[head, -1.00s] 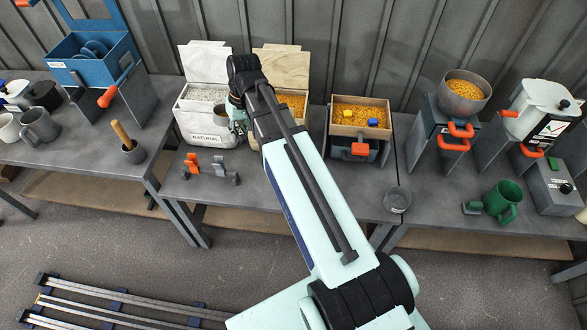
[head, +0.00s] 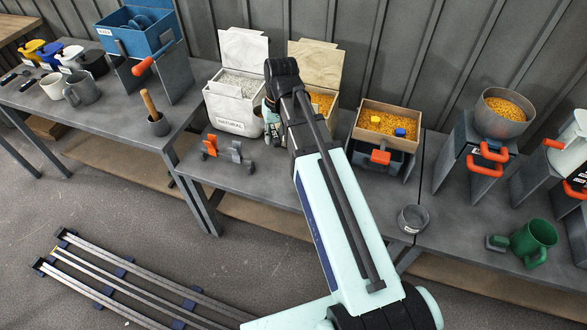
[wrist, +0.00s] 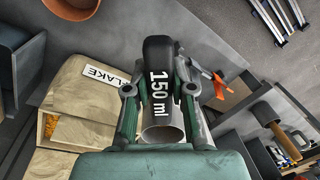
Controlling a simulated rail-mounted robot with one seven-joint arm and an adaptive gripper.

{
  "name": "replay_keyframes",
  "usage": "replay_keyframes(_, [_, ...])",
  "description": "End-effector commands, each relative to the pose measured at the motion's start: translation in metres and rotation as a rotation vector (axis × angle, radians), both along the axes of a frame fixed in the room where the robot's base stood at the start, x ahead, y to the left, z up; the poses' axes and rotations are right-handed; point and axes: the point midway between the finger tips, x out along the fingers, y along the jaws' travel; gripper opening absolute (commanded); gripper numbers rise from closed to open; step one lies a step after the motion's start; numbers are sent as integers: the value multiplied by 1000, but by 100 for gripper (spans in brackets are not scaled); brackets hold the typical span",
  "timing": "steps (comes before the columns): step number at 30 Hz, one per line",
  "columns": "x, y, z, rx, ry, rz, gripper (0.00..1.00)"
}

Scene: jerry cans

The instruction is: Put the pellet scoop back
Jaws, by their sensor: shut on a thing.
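The pellet scoop shows in the wrist view: a black handle (wrist: 158,62) marked 150 ml and a grey cup (wrist: 163,133). My gripper (wrist: 158,97) is shut on it, with a finger on each side. In the head view my gripper (head: 271,122) is near the right side of the white NATURAL bin (head: 232,121), in front of the gap beside the wooden bin (head: 316,58). My arm hides most of the scoop there.
The wooden bin shows a FLAKE label (wrist: 101,76) in the wrist view. A wooden tray of orange pellets (head: 386,128) stands right of my arm. A small grey cup (head: 412,219) is near the table's front edge.

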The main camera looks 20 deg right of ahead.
Motion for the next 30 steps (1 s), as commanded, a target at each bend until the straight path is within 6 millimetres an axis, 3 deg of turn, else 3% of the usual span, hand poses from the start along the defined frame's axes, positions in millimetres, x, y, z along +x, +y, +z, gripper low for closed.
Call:
replay_keyframes(1, [2, 1, -17, -8, -2, -33, 0])
replay_keyframes(5, [4, 1, -32, -36, -1, -199, 0])
replay_keyframes(12, [3, -11, -23, -83, 16, -526, 0])
replay_keyframes(20, [1, -13, -32, -118, 33, -644, 0])
replay_keyframes(30, [0, -14, -97, -119, 36, -643, 0])
